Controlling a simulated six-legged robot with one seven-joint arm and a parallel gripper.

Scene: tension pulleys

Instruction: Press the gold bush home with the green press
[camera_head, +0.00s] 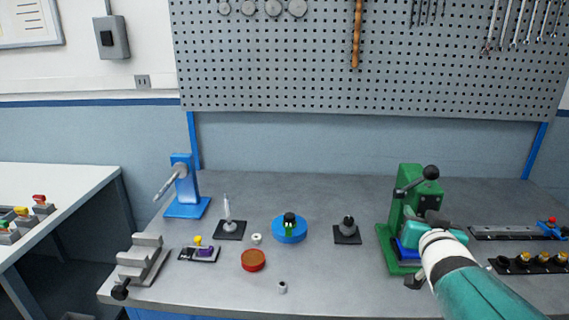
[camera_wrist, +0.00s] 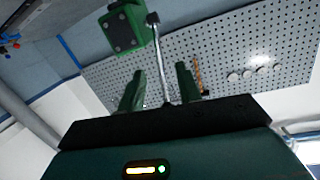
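The green press (camera_head: 405,215) stands at the right of the bench, with a black-knobbed lever (camera_head: 431,173) at its top. My arm reaches in front of it and hides part of its working area. A blue part (camera_head: 408,250) shows low in the press. In the wrist view, my gripper (camera_wrist: 160,70) has its two green fingers apart. A metal lever rod (camera_wrist: 158,62) with a black knob shows between them, with gaps on both sides; I cannot tell whether it touches. The press head (camera_wrist: 125,30) is above. I cannot make out a gold bush in the press.
Several gold-topped parts sit in a black rack (camera_head: 530,264) right of my arm. A blue round fixture (camera_head: 289,229), a black stand (camera_head: 347,233), a red-brown dish (camera_head: 253,260) and a blue stand (camera_head: 186,190) are to the left. The bench behind is clear.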

